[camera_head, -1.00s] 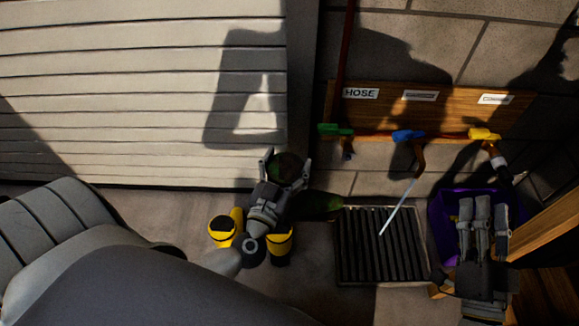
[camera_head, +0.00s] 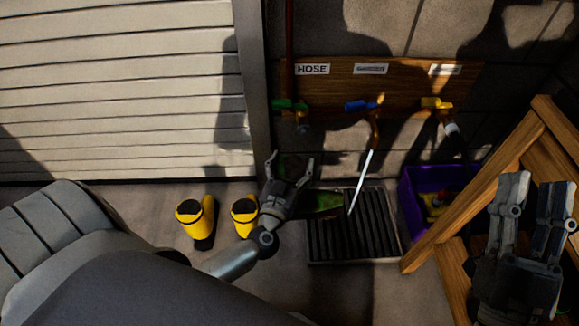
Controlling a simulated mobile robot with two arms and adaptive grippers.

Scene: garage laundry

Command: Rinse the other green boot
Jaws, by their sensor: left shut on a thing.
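My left gripper (camera_head: 290,168) is shut on a dark green boot (camera_head: 322,203). The boot's toe points right, over the left part of the dark floor grate (camera_head: 350,240). The gripper and wrist hide much of the boot. A thin pale stream of water (camera_head: 361,182) falls from the blue tap (camera_head: 362,105) towards the grate. It passes close to the toe; I cannot tell whether it touches. My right gripper (camera_head: 533,190) is at the right, empty, with its fingers apart.
A yellow boot pair (camera_head: 197,220) stands left of my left gripper. A green tap (camera_head: 290,105) and a yellow tap (camera_head: 437,103) flank the blue one on the wooden board. A purple bin (camera_head: 411,215) and a wooden frame (camera_head: 480,185) stand right of the grate.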

